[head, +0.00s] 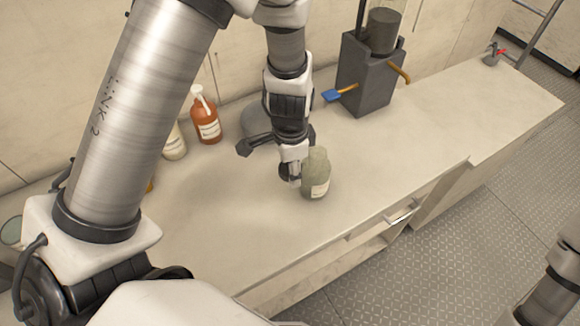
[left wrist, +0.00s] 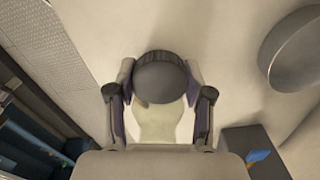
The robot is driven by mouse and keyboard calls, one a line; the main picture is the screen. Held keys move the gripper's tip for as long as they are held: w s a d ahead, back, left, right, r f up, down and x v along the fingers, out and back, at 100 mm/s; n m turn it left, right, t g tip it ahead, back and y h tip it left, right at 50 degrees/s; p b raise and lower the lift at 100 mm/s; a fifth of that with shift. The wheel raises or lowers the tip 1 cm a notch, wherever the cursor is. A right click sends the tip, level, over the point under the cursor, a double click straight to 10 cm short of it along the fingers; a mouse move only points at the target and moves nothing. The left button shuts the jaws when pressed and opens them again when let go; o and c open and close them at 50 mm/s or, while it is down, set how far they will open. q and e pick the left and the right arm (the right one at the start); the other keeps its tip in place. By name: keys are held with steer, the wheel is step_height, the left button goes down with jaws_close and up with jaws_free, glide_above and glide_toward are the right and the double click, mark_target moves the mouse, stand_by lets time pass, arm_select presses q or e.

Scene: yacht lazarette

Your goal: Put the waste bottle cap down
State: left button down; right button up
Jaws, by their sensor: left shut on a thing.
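The waste bottle cap (left wrist: 163,76) is a dark, round, ridged cap. It sits between the two fingers of my left gripper (left wrist: 160,92) in the left wrist view, and the gripper is shut on it. In the head view my left gripper (head: 290,172) points down just left of a pale green-grey bottle (head: 317,178) with a white label. The bottle stands upright on the bench (head: 240,235). Its pale body (left wrist: 160,122) also shows beyond the cap in the left wrist view. In the head view the cap is mostly hidden by the fingers. My right gripper is out of view.
An orange pump bottle (head: 206,122) and a cream bottle (head: 174,143) stand along the wall at left. A grey round thing (head: 258,120) is behind my gripper. A dark grey machine (head: 370,75) with a blue-ended lever stands behind right.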

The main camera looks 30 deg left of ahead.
arm_select(q)
steer(key=shift+c, duration=2.3)
jaws_free()
steer(key=shift+s, duration=0.15)
steer(key=shift+r+p, duration=0.15)
steer(key=shift+p, duration=0.15)
steer(key=shift+r+p, duration=0.55)
step_height(320, 180, up, 12)
steer(key=shift+f+b, duration=0.15)
steer(key=shift+b, duration=0.25)
